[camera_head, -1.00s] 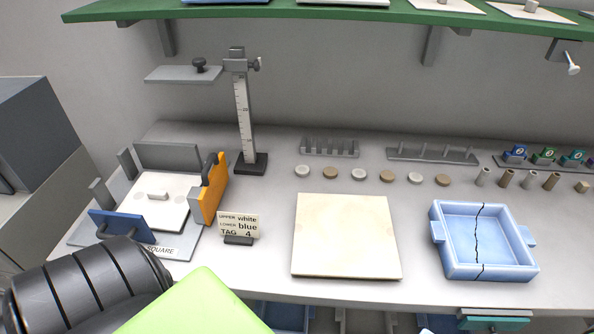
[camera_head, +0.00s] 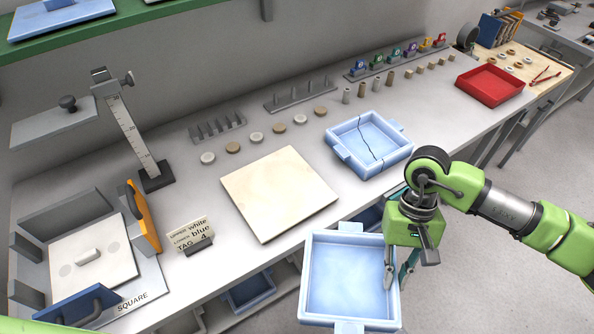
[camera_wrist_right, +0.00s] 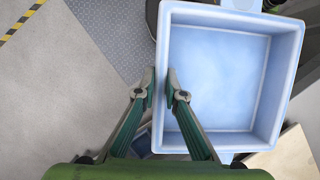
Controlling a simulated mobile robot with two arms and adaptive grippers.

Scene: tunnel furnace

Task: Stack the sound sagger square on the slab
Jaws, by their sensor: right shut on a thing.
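My right gripper (camera_head: 389,272) is shut on the right wall of a light blue square sagger (camera_head: 345,275) with side lugs. It holds the sagger in front of the bench edge, to the front right of the slab. In the right wrist view the fingers (camera_wrist_right: 163,85) straddle the wall of the sagger (camera_wrist_right: 218,80). Its inside is empty and shows no crack. The cream slab (camera_head: 278,193) lies bare on the bench. A second blue sagger (camera_head: 370,145), with a dark crack across it, stands on the bench behind and right of the slab. My left gripper is not in view.
A tag card (camera_head: 191,235) reads upper white, lower blue, tag 4. A squaring fixture (camera_head: 140,290) with a white lid (camera_head: 95,262) and a height gauge (camera_head: 138,135) stand left. Small discs lie behind the slab. A red tray (camera_head: 490,85) stands far right.

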